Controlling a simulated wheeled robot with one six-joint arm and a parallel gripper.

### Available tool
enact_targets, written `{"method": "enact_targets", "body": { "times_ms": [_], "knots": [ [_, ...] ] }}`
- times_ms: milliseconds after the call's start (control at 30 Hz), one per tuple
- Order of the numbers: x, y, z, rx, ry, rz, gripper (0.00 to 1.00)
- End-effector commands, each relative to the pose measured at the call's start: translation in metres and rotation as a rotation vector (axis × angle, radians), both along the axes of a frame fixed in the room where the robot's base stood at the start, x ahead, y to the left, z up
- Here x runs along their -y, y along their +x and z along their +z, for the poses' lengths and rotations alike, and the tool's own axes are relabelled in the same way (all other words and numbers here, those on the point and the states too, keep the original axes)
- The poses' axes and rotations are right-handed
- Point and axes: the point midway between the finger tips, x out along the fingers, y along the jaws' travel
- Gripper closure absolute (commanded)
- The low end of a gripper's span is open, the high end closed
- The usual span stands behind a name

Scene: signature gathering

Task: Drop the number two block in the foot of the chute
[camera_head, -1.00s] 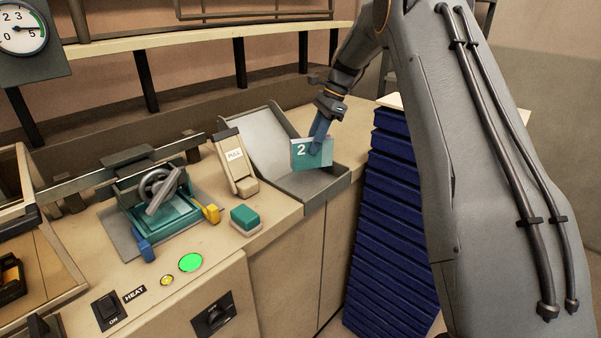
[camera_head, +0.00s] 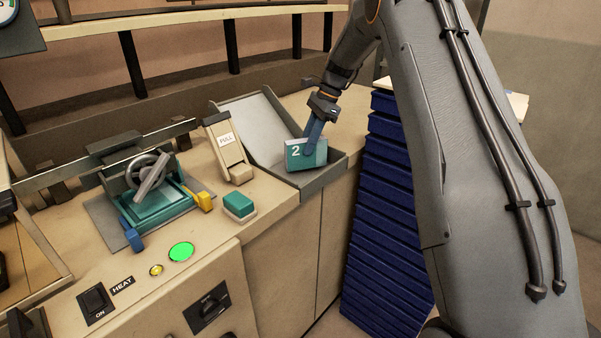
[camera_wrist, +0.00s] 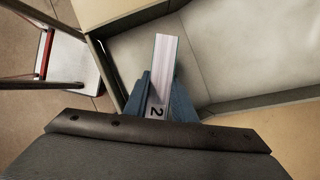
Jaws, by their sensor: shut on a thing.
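The number two block (camera_head: 300,157) is teal with a white face strip and a white "2". My gripper (camera_head: 313,139) is shut on it and holds it upright at the foot of the grey chute (camera_head: 249,124). The block is within the chute's low walls; whether it touches the floor there I cannot tell. In the wrist view the block (camera_wrist: 163,70) stands between the blue fingers of my gripper (camera_wrist: 160,95), with the pale chute floor (camera_wrist: 235,50) around it.
A lever plate labelled "FULL" (camera_head: 228,150) stands left of the chute. A teal-topped block (camera_head: 239,206) lies on the counter before it. A teal press with a handwheel (camera_head: 150,180) is further left. A tall dark blue stack (camera_head: 385,200) stands right of the counter.

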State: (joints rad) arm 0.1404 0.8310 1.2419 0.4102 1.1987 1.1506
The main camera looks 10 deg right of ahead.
Motion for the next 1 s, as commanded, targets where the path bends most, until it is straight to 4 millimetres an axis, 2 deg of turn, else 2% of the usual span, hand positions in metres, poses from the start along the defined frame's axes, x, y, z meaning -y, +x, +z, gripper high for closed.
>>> {"method": "enact_targets", "body": {
  "times_ms": [100,133,233,600,1000],
  "knots": [
    [0.000,0.000,0.001,0.001,0.000,0.000,1.00],
    [0.000,0.000,0.001,0.001,0.000,0.000,0.72],
    [0.000,0.000,0.001,0.001,0.000,0.000,0.55],
    [0.002,0.001,0.005,0.001,0.000,0.000,0.55],
    [0.025,0.004,0.058,0.003,0.000,-0.001,0.55]
  ]
}}
